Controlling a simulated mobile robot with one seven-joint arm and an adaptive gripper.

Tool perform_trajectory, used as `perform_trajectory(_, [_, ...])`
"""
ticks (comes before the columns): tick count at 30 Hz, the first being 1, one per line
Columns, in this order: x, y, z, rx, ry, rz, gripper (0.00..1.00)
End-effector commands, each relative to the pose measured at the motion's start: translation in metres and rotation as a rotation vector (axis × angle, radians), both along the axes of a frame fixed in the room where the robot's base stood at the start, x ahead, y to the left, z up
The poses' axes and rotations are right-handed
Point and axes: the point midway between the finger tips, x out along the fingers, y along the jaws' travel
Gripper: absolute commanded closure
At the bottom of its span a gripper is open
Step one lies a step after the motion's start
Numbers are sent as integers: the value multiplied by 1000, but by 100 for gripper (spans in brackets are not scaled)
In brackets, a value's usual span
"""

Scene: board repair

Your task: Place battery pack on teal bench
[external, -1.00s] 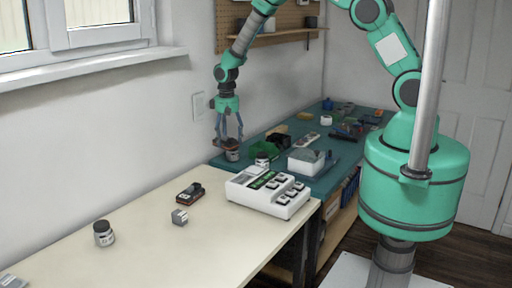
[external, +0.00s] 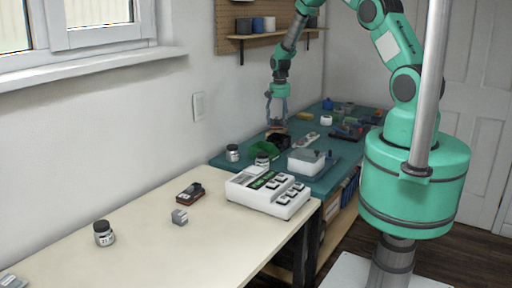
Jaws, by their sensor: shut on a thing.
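My gripper (external: 277,119) is above the teal bench (external: 327,181), pointing down, with its blue fingers shut on a small brownish thing (external: 279,130). I take this thing to be the battery pack, but it is too small to make out clearly. It appears just above a black open container (external: 278,141) on the bench, and I cannot tell the gap between them. The fingers partly hide it.
Near the gripper stand a green bin (external: 264,150), a jar (external: 232,153) and a white box (external: 305,162). A white keyed device (external: 268,192) sits where the cream table (external: 150,240) meets the bench. A shelf (external: 275,34) hangs on the wall behind.

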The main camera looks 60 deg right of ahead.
Motion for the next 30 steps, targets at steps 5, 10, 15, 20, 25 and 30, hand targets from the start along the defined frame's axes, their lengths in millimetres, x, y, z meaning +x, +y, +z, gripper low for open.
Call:
perform_trajectory(5, [-29, -59, 0, 0, 0, -159, 74])
perform_trajectory(10, [-59, -111, 0, -1, 0, -308, 74])
perform_trajectory(15, [-87, -151, 1, 0, -1, -431, 74])
perform_trajectory(20, [-108, -179, 0, 0, -1, -519, 74])
perform_trajectory(25, [-121, -192, -12, 2, 2, -566, 74])
perform_trajectory(30, [-120, -191, -33, 1, 2, -564, 74])
